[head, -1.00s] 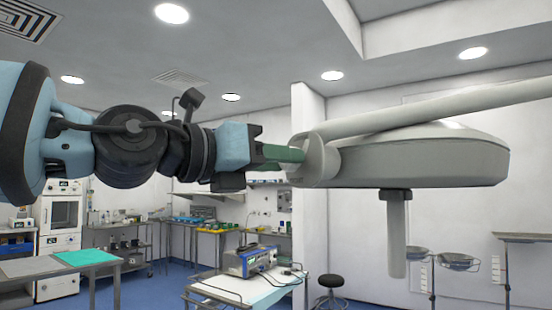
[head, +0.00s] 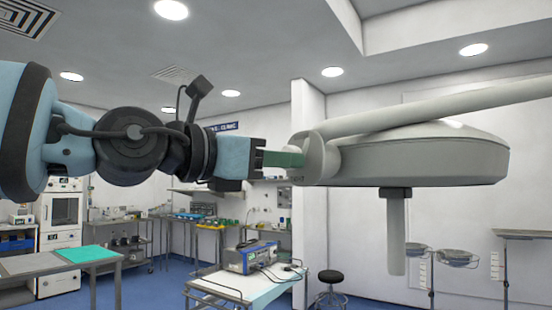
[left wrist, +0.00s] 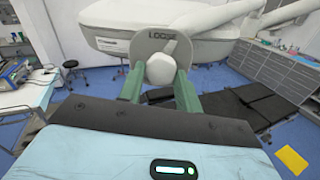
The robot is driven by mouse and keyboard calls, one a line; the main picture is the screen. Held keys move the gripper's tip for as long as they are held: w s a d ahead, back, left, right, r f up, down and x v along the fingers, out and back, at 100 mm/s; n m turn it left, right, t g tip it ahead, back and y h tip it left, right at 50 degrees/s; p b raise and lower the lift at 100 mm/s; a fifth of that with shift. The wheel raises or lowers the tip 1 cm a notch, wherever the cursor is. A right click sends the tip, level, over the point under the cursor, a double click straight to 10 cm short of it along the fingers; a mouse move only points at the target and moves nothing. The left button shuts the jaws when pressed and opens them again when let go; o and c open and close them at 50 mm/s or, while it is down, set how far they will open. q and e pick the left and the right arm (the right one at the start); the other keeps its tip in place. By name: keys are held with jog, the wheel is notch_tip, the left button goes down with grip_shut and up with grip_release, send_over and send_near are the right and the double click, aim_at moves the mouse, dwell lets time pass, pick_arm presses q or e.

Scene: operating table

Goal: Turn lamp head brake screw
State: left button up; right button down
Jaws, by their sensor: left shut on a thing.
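The surgical lamp head (head: 430,158) is a large pale grey disc-shaped housing on a long arm, at the right of the head view. A handle (head: 396,225) hangs under it. At its left end is a round joint disc (head: 318,158), which carries lettering that looks like "LOOSE" in the left wrist view (left wrist: 158,42). The brake screw (left wrist: 161,70) is a pale rounded knob at the centre of that disc. My left gripper (head: 297,160) points right at the joint. Its green fingers (left wrist: 160,76) are shut on the knob, one on each side. My right gripper is not in view.
The lamp arm (head: 450,105) runs up to the right, just above the housing. A white trolley (head: 240,285) with a blue device, a stool (head: 331,285) and a dark operating table (left wrist: 250,104) stand below. The air around my left arm looks clear.

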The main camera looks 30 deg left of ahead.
pick_arm(q)
jog(key=o, duration=1)
jog(key=b+v, duration=0.1)
jog(key=v, duration=0.6)
jog(key=shift+s+a, duration=0.15)
jog(key=shift+s, duration=0.25)
